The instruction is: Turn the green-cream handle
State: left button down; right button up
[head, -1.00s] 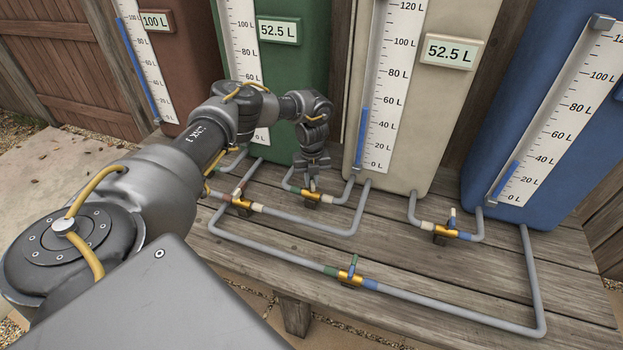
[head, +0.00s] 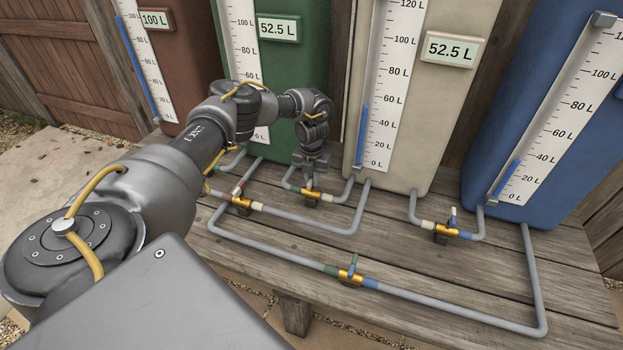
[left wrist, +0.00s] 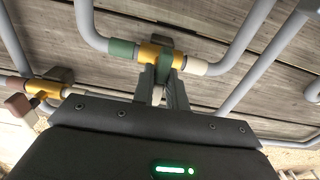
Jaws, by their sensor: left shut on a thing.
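The green-cream valve (head: 311,194) sits on the pipe between the green tank (head: 300,75) and the cream tank (head: 425,115). In the left wrist view its brass body (left wrist: 152,52) lies between a green collar (left wrist: 123,48) and a cream collar (left wrist: 194,66). My left gripper (head: 311,182) comes down on it from above. The fingers hide much of the handle. My right gripper is not in view.
The red-cream valve (head: 241,203) is close to the left. A green-blue valve (head: 350,276) lies in front and a cream-blue valve (head: 442,229) to the right. Grey pipes run low over the wooden deck. The green and cream tanks' displays both read 52.5 L.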

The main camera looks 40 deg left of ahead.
aim_at(312, 178)
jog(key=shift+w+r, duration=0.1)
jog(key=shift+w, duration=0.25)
pick_arm(q)
jog(key=c, duration=1.4)
grip_release()
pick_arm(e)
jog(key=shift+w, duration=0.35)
